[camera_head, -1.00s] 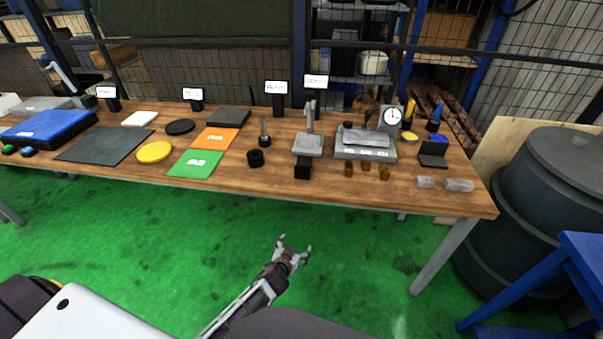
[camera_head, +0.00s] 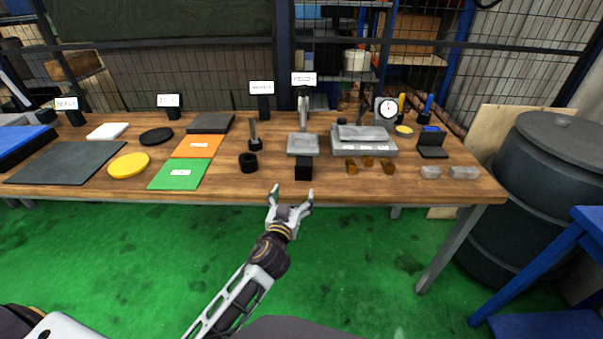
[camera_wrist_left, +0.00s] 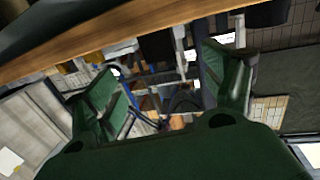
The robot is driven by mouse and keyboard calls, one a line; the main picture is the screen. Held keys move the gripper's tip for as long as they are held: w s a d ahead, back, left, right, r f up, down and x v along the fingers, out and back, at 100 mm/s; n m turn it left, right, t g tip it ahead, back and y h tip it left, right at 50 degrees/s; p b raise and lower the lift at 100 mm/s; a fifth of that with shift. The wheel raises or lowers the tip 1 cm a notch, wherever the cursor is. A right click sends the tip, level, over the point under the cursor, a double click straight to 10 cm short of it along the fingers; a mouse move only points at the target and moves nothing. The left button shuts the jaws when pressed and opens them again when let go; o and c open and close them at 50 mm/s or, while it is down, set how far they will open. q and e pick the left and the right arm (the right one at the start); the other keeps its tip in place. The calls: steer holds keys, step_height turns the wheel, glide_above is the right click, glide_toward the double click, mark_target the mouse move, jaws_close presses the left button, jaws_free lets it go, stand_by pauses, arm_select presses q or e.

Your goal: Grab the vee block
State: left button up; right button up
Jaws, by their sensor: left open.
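A small black block (camera_head: 304,168), which looks like the vee block, sits near the front edge of the wooden table, in front of a small grey stand. Its groove cannot be made out. My left gripper (camera_head: 292,193) is open and empty, just in front of the table's edge and slightly left of the block, apart from it. In the left wrist view the open fingers (camera_wrist_left: 165,80) have nothing between them, with the underside and edge of the table above. My right gripper is not in view.
The wooden table (camera_head: 232,178) holds a black ring (camera_head: 248,162), a grey stand (camera_head: 303,145), a grey surface plate (camera_head: 363,146) with small brown pieces before it, and a dial gauge (camera_head: 388,108). Green and orange mats lie left. A dark barrel (camera_head: 550,190) stands right.

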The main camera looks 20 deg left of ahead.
mark_target(302, 172)
arm_select(q)
steer(key=shift+d+r, duration=0.1)
steer(key=shift+r, duration=0.05)
steer(key=shift+w, duration=0.15)
steer(key=shift+w+a+f, duration=0.1)
steer(key=shift+w+a, duration=0.05)
steer(key=shift+w, duration=1.25)
steer(key=shift+w+a+f, duration=0.1)
steer(key=shift+w, duration=1.25)
steer(key=shift+w+a+f, duration=0.1)
steer(key=shift+w+a, duration=0.05)
steer(key=shift+w, duration=1.25)
steer(key=shift+w, duration=0.1)
steer(key=shift+w+a+f, duration=0.1)
steer(key=shift+w, duration=1.15)
steer(key=shift+w+a+f, duration=0.1)
steer(key=shift+w, duration=1.15)
jaws_close()
steer(key=shift+r, duration=0.25)
